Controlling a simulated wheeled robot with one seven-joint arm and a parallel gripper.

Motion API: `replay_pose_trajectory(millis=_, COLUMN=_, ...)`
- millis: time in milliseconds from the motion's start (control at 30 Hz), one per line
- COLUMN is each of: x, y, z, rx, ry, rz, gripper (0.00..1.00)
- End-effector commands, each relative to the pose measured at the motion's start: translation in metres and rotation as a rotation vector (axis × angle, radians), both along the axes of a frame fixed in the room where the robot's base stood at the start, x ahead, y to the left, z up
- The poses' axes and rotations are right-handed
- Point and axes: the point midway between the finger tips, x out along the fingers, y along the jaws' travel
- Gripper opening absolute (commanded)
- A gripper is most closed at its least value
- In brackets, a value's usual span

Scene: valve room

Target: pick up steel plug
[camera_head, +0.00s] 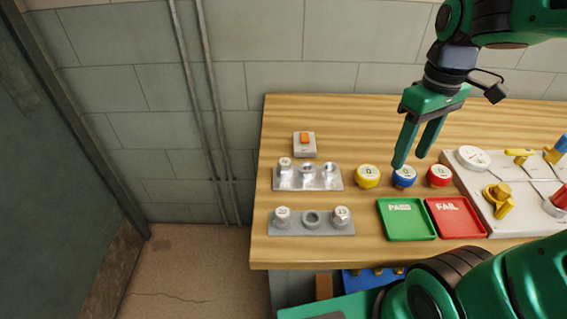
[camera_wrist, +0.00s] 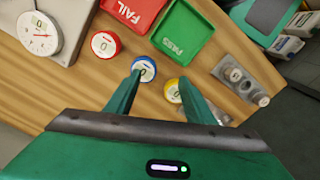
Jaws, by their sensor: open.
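Small shiny steel pieces stand in two grey holders on the table's left. The back holder (camera_head: 313,184) carries three; the left one (camera_head: 285,164) and right one (camera_head: 329,168) look light and capped. The front holder (camera_head: 297,228) has a left piece (camera_head: 282,214), a right piece (camera_head: 341,215) and a dark ring-shaped socket (camera_head: 312,219) between them. I cannot tell which piece is the steel plug. My gripper (camera_head: 409,161) is open and empty, pointing down to the right of both holders, above the blue button (camera_head: 404,177). In the wrist view, its fingers (camera_wrist: 161,79) are apart.
A green PASS tray (camera_head: 408,232) and red FAIL tray (camera_head: 458,230) lie in front. A grey box with an orange switch (camera_head: 304,139) stands behind the holders. A valve panel (camera_head: 477,184) fills the right.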

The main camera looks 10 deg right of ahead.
Motion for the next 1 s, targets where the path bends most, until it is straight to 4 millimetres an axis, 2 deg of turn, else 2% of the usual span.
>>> replay_pose_trajectory(millis=33, x=0.020, y=0.019, z=0.006, rx=-0.001, ry=0.002, rz=0.156, gripper=0.49)
replay_pose_trajectory(millis=167, x=0.061, y=0.071, z=0.019, rx=0.002, ry=0.002, rz=0.571, gripper=0.49)
replay_pose_trajectory(millis=200, x=0.072, y=0.089, z=0.022, rx=0.002, ry=0.002, rz=0.698, gripper=0.49)
replay_pose_trajectory(millis=333, x=0.099, y=0.150, z=0.032, rx=0.004, ry=0.001, rz=1.087, gripper=0.49)
replay_pose_trajectory(millis=400, x=0.107, y=0.180, z=0.035, rx=0.006, ry=0.003, rz=1.264, gripper=0.49)
replay_pose_trajectory(millis=500, x=0.114, y=0.215, z=0.038, rx=0.008, ry=0.004, rz=1.464, gripper=0.49)
replay_pose_trajectory(millis=600, x=0.116, y=0.238, z=0.040, rx=0.008, ry=0.004, rz=1.594, gripper=0.49)
replay_pose_trajectory(millis=700, x=0.117, y=0.249, z=0.038, rx=0.009, ry=0.006, rz=1.660, gripper=0.49)
replay_pose_trajectory(millis=1000, x=0.115, y=0.251, z=-0.001, rx=0.011, ry=0.008, rz=1.678, gripper=0.49)
